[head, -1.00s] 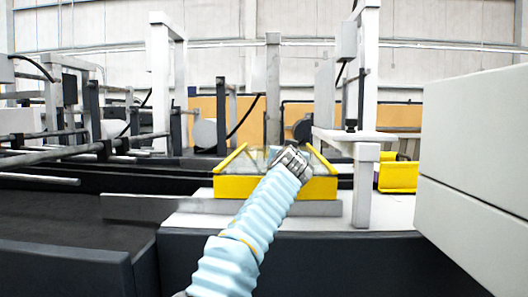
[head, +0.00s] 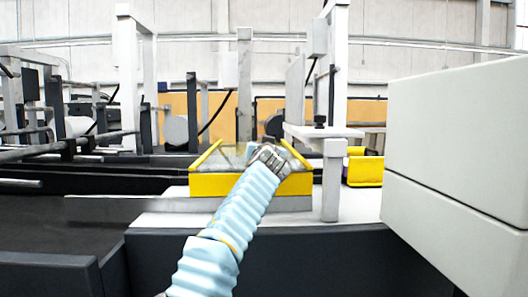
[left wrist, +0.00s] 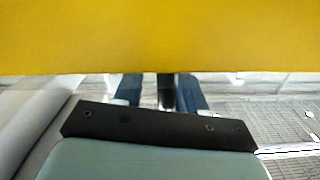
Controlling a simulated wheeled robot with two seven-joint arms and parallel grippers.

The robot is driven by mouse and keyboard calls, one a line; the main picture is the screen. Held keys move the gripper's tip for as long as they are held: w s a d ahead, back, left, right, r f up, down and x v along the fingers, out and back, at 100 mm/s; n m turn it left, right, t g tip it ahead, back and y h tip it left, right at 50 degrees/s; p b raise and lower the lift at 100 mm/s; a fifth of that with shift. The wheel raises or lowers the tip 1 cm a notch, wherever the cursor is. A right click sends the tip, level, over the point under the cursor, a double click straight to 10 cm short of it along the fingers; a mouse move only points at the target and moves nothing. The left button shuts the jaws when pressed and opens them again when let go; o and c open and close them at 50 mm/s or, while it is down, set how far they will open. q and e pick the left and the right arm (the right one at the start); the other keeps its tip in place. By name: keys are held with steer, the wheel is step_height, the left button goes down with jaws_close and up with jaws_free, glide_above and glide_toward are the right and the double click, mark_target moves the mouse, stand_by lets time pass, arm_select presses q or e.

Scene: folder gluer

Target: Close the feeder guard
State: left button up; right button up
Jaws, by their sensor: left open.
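The feeder guard (head: 235,186) is a clear panel with a yellow front bar and yellow slanted side bars, in the middle of the head view. My left arm reaches up to it, and my left gripper (head: 268,153) is just above the right part of the front bar. In the left wrist view the yellow bar (left wrist: 160,35) fills the top, and the open fingers (left wrist: 163,92) point towards it, their tips partly hidden behind its lower edge. I cannot tell whether they touch it. My right gripper is not in view.
A pale post with a shelf (head: 331,180) stands just right of the guard. Another yellow part (head: 365,170) is behind it. A large light-grey cabinet (head: 455,150) fills the right side. Dark belts (head: 50,220) and rods lie on the left.

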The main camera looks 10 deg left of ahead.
arm_select(q)
steer(key=shift+s+f+b, duration=0.15)
steer(key=shift+s+b, duration=0.05)
steer(key=shift+b, duration=0.1)
steer(key=b+v, duration=0.8)
steer(key=v, duration=0.5)
steer(key=shift+s+b, duration=0.2)
steer(key=shift+b, duration=0.1)
